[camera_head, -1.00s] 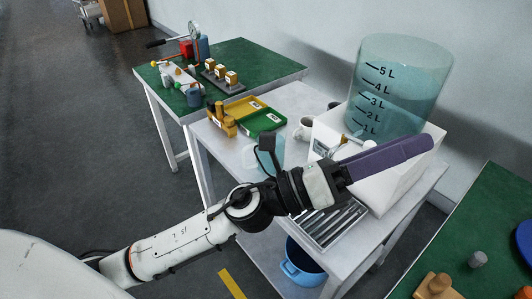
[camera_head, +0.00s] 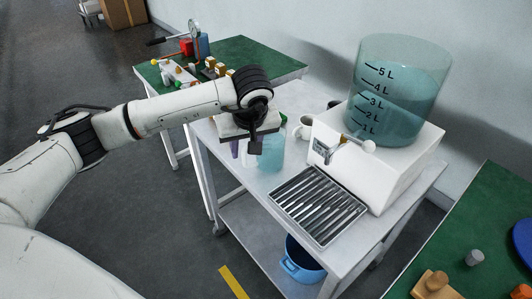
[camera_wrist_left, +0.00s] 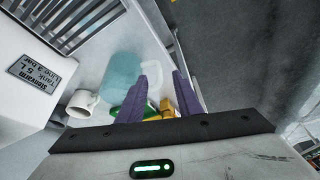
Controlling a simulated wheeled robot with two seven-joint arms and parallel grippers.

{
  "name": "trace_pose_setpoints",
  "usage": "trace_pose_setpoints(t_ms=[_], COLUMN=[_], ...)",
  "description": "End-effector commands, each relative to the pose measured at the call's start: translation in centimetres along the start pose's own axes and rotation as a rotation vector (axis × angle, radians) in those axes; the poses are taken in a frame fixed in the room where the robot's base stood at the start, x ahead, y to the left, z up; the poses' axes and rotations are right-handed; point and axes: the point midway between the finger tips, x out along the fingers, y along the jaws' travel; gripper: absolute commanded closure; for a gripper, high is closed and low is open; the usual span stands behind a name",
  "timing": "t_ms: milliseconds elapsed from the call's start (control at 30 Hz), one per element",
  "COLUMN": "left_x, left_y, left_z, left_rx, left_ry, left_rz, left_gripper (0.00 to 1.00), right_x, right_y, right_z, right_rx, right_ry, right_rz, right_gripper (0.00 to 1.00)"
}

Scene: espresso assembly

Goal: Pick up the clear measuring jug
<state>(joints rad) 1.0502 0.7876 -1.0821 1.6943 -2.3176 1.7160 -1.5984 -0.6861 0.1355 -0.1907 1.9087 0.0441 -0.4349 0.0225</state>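The clear measuring jug (camera_head: 271,153) stands upright on the white table, holding something light blue. Its upper part is partly hidden by my left wrist in the head view. In the left wrist view the jug (camera_wrist_left: 122,72) shows with its pale clear handle toward my fingers. My left gripper (camera_head: 240,149) points down beside the jug on its handle side. Its purple fingers (camera_wrist_left: 161,78) are apart, with the handle near the gap between their tips. I cannot tell whether they touch the handle. My right gripper is not in view.
A white box (camera_head: 385,165) with a tap carries a large water tank (camera_head: 400,90). A metal drip grate (camera_head: 318,205) lies in front. A white mug (camera_head: 304,127) stands behind the jug. A green table (camera_head: 275,66) stands at the back. A blue pot (camera_head: 300,262) sits on the lower shelf.

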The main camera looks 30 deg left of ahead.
Motion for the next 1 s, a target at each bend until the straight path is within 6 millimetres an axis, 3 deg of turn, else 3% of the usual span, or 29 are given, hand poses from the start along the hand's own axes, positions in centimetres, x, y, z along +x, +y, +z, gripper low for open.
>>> trace_pose_setpoints(t_ms=[533, 867, 1000], left_x=[6.5, 7.3, 7.2], left_y=[0.1, 0.2, 0.2], left_z=[0.2, 0.2, 0.2], left_rx=[-0.002, 0.000, 0.000], left_ry=[-0.005, -0.003, -0.003], left_rz=[0.002, 0.006, 0.005], left_gripper=[0.68, 0.68, 0.92], right_x=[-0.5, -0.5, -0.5], right_y=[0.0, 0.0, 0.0], right_z=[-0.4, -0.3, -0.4], right_rx=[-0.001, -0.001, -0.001], right_ry=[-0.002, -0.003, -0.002], right_rz=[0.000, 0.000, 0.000], right_gripper=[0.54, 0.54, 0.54])
